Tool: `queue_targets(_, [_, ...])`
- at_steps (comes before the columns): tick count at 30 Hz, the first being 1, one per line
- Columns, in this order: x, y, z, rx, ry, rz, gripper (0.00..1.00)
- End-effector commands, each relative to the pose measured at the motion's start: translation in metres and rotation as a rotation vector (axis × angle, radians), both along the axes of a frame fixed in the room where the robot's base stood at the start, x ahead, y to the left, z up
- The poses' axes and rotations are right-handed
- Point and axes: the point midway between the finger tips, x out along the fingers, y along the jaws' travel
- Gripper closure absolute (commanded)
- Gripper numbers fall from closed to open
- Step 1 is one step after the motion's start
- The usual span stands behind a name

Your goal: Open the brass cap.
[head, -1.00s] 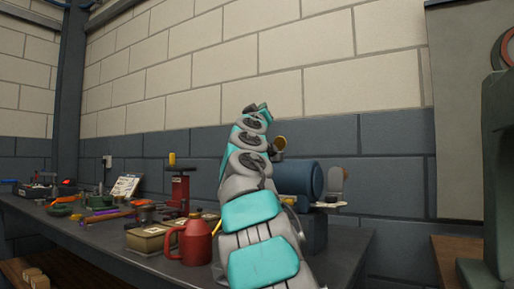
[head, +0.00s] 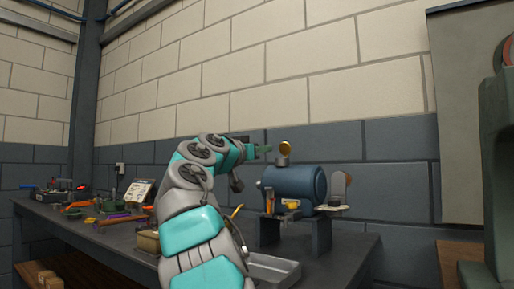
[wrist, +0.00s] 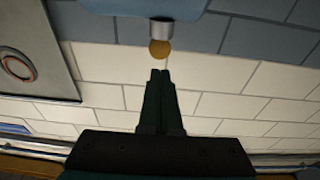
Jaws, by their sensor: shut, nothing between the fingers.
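The brass cap (head: 285,147) shows as a round gold disc above a short grey neck (head: 282,160) on top of a blue cylindrical casing (head: 300,184). I cannot tell how the cap is joined to the neck. My gripper (head: 266,149) is just left of the cap at about its height, with a small gap between. In the wrist view, upside down, the dark green fingers (wrist: 160,74) are together and empty, pointing toward the cap (wrist: 160,49). The cap and fingertips look apart there. The blue casing (wrist: 130,6) is cut off at the top edge.
The casing rests on a dark stand (head: 321,234) on the grey workbench (head: 345,262). A metal tray (head: 272,268) lies in front. A small shelf with a rounded tan piece (head: 338,184) is to the right. Tools and an upright card (head: 139,192) are farther left.

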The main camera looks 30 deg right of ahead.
Motion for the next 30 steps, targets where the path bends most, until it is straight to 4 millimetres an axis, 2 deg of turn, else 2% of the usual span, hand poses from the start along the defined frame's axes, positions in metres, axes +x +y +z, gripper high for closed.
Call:
queue_targets(9, [0.021,-0.049,0.009,-0.001,0.002,0.002,1.00])
queue_targets(15, [0.029,-0.070,0.014,-0.003,-0.002,0.003,1.00])
queue_targets(21, [0.033,-0.079,0.012,-0.002,0.002,0.002,1.00])
queue_targets(30, [0.033,-0.080,0.012,-0.002,0.000,0.002,1.00])
